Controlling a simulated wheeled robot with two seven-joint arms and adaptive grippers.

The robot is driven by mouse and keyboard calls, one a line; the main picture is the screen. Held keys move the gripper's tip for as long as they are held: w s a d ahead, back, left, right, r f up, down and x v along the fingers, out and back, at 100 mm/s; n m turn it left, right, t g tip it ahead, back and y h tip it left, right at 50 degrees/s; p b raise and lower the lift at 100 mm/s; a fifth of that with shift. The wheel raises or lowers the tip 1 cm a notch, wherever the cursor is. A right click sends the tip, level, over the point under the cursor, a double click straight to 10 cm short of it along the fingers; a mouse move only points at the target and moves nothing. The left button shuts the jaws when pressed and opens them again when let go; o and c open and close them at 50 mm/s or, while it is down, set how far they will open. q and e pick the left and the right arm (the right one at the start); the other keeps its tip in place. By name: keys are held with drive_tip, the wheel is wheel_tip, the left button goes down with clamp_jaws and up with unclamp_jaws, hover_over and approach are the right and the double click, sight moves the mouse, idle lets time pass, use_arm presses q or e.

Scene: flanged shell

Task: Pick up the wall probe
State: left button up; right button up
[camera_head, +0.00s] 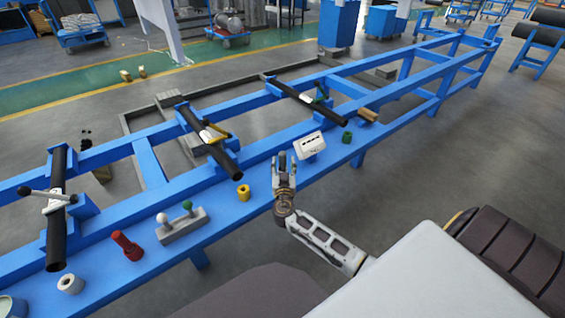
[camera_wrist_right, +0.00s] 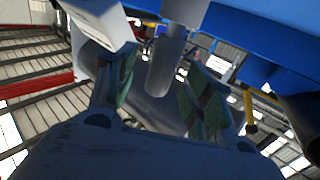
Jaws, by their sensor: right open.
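My right gripper (camera_head: 284,165) is upright over the near blue rail, just left of the white box (camera_head: 309,145). In the right wrist view my right gripper (camera_wrist_right: 155,90) has its two fingers apart. A grey, round-ended rod (camera_wrist_right: 164,68) shows between them, apparently the wall probe. Its upper end meets a pale grey body at the top edge. I see a gap on each side of the rod; I cannot tell its depth. In the head view the probe is hidden or too small to make out behind the fingers. My left gripper is not in view.
The blue rail bears a yellow cup (camera_head: 243,193), a green cup (camera_head: 347,137), a grey block with two knobs (camera_head: 184,226), a red part (camera_head: 127,245) and a white ring (camera_head: 70,283). Black tubes with clamps, one at the middle (camera_head: 215,150), cross the frame behind.

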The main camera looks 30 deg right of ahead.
sight(283, 161)
drive_tip(key=shift+x, duration=1.9)
drive_tip(key=shift+a, duration=0.15)
drive_tip(key=shift+c, duration=0.2)
drive_tip(key=shift+r, duration=0.1)
drive_tip(key=c, duration=1.1)
